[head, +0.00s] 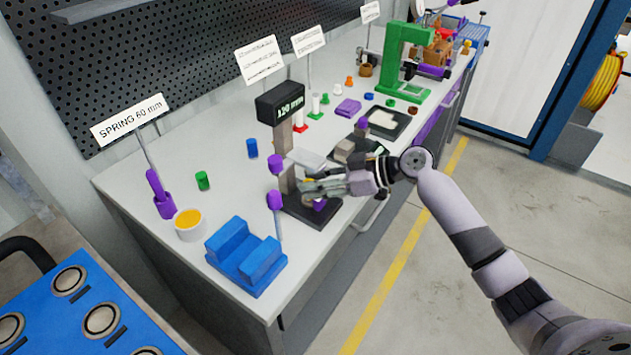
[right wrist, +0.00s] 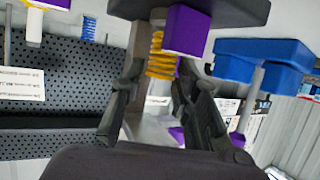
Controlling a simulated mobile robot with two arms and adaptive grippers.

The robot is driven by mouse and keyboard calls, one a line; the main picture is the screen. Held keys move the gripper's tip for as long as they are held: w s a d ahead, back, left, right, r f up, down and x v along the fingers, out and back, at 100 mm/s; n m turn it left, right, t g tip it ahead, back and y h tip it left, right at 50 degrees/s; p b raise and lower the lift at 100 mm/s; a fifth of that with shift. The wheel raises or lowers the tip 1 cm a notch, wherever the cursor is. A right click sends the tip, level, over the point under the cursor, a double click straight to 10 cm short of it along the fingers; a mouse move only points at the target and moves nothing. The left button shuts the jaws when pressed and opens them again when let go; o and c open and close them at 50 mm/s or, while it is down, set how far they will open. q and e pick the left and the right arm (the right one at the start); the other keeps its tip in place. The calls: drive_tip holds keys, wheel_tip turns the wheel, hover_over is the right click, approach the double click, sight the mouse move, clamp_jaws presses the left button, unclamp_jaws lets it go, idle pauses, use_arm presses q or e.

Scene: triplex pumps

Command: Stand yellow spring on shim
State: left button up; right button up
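The yellow spring (right wrist: 160,58) stands close to a purple block (right wrist: 187,30) by the dark base plate (right wrist: 235,8) in the right wrist view, where the scene looks upside down. The block hides part of it. In the head view only a bit of yellow (head: 308,181) shows by my right gripper (head: 318,187), over the gauge stand's base (head: 303,214). In the right wrist view the fingers (right wrist: 158,82) are apart, with the spring between or just beyond their tips; contact is not clear. I cannot tell for sure which piece is the shim. My left gripper is not in view.
The gauge head (head: 281,102) reads 120 mm. A blue V-block (head: 246,257), a white cup with yellow contents (head: 189,224) and a purple holder (head: 161,195) stand at the near left. A green press (head: 405,62) stands farther back. The front aisle floor is clear.

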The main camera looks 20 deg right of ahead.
drive_tip(key=o, duration=0.3)
drive_tip(key=shift+d, duration=0.1)
drive_tip(key=shift+s+d+r, duration=0.1)
drive_tip(key=shift+s+d, duration=0.1)
drive_tip(key=shift+d, duration=0.05)
drive_tip(key=b+v, duration=0.2)
drive_tip(key=v, duration=0.9)
